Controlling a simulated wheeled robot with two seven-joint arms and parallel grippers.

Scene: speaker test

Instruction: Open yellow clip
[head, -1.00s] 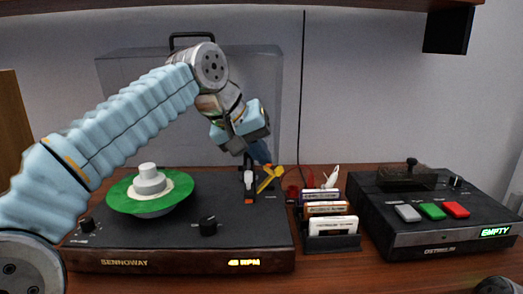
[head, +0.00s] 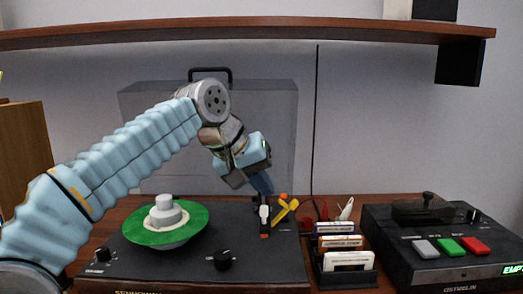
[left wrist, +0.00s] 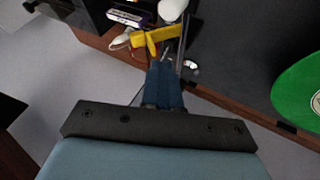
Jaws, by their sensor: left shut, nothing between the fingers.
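The yellow clip (head: 287,210) is at the back right of the black turntable (head: 190,268), next to the tonearm (head: 264,217). It looks like a small slanted yellow piece with a crossing arm. My left gripper (head: 263,187) is shut and empty, with its blue fingers pointing down just above and left of the clip. In the left wrist view, the closed fingers (left wrist: 166,82) lie just below the yellow clip (left wrist: 157,37), very near it. I cannot tell whether they touch. My right gripper is not in view.
A green record (head: 195,224) is on the turntable, left of my gripper. A rack of cartridges (head: 348,278) stands to the right, then a black player (head: 430,272) with grey, green and red buttons. A shelf (head: 250,30) spans above. A translucent lid (head: 140,110) stands behind.

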